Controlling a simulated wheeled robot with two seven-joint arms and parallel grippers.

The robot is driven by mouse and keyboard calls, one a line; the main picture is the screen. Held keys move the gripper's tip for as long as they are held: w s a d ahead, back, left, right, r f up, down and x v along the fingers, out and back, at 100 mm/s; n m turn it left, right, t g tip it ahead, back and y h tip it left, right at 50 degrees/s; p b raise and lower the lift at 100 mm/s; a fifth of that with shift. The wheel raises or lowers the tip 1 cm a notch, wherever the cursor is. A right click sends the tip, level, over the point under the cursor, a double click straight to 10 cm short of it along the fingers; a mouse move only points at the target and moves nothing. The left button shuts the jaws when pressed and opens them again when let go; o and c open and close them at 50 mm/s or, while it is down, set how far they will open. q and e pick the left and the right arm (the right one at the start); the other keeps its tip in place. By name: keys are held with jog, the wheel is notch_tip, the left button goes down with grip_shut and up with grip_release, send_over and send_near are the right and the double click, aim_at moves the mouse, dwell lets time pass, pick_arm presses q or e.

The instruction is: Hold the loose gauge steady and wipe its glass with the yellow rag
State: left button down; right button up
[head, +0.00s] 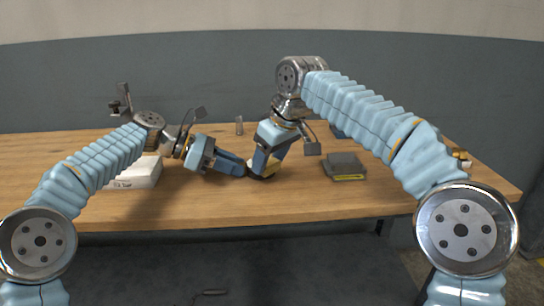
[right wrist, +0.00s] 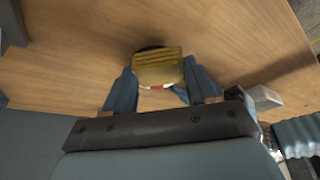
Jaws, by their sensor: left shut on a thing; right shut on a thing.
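The yellow rag (right wrist: 158,68) is a folded, tan-yellow pad between the fingers of my right gripper (right wrist: 160,80), which is shut on it. In the head view a small part of the rag (head: 268,167) shows at the right fingertips. The gauge (head: 255,177) is a small dark shape at the tips of my left gripper (head: 246,171), which is shut on it just above the table. A dark rounded edge of the gauge (right wrist: 151,48) shows behind the rag in the right wrist view. The rag and fingers hide most of the gauge; its glass cannot be made out clearly.
A white box (head: 142,174) stands on the wooden table (head: 215,205) behind my left arm. A dark grey block with a yellow strip (head: 345,167) lies right of the grippers. A small grey piece (head: 239,126) stands at the back. The front middle of the table is clear.

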jog(key=shift+f, duration=0.1)
jog(key=shift+w+d, duration=0.6)
jog(key=shift+d, duration=0.05)
jog(key=shift+s+a, duration=0.6)
jog(key=shift+a, duration=0.05)
jog(key=shift+w+d, duration=0.6)
jog(key=shift+d, duration=0.1)
